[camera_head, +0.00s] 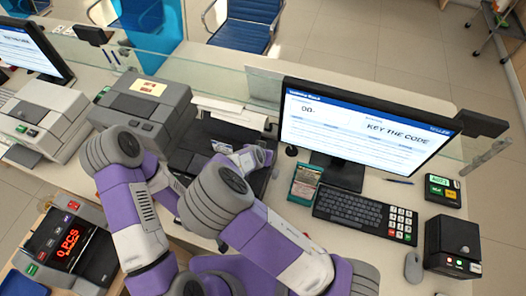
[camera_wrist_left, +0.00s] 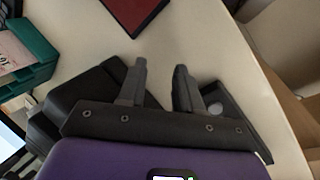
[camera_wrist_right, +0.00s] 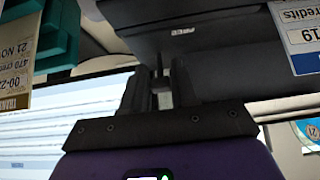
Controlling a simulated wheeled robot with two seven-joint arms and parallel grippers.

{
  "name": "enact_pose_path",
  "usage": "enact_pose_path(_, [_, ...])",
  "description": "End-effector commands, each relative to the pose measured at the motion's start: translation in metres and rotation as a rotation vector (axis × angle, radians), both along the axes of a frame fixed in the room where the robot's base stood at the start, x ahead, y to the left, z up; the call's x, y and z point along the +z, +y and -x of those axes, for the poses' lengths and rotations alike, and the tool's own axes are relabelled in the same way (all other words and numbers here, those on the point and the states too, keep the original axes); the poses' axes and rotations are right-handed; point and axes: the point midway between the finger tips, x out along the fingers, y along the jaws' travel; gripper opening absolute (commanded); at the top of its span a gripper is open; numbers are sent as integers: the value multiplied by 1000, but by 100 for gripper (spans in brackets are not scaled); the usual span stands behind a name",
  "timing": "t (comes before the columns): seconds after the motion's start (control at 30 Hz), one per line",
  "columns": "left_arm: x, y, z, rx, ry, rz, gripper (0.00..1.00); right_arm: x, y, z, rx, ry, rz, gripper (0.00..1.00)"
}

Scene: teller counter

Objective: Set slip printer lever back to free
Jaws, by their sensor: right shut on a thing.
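The slip printer is a dark housing (camera_wrist_right: 200,38) across the top of the right wrist view, with a small pale label reading FREE (camera_wrist_right: 183,31). My right gripper (camera_wrist_right: 162,75) is under this housing, shut on the small lever (camera_wrist_right: 163,100). The fingers hide most of the lever, so I cannot tell its exact position. In the head view, the dark printer (camera_head: 207,130) stands behind my arms, and its front is partly hidden. My left gripper (camera_wrist_left: 161,78) is open and empty above the pale counter, with dark devices close beneath it.
A monitor (camera_head: 365,130) reading KEY THE CODE stands right of the printer, with a keyboard (camera_head: 362,213) in front. A teal card holder (camera_head: 305,183) is close to my right arm. A grey machine (camera_head: 145,108) stands left. A red-digit counter display (camera_head: 67,247) is at front left.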

Motion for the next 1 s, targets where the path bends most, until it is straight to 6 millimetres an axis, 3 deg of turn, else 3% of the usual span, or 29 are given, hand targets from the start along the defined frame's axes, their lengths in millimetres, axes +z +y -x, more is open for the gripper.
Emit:
enact_pose_path(0.33, [0, 0, 0, 0, 0, 0, 34, -1, 0, 1, 1, -1, 1, 0])
enact_pose_path(0.37, [0, 0, 0, 0, 0, 0, 34, -1, 0, 1, 1, -1, 1, 32])
enact_pose_path(0.47, [0, 0, 0, 0, 0, 0, 34, -1, 0, 1, 0, 0, 2, 48])
enact_pose_path(0.77, [0, 0, 0, 0, 0, 0, 34, 0, 0, 1, 1, -1, 1, 49])
enact_pose_path(1.0, [2, 0, 0, 0, 0, 0, 34, 25, 9, 18, 3, -2, 0, 49])
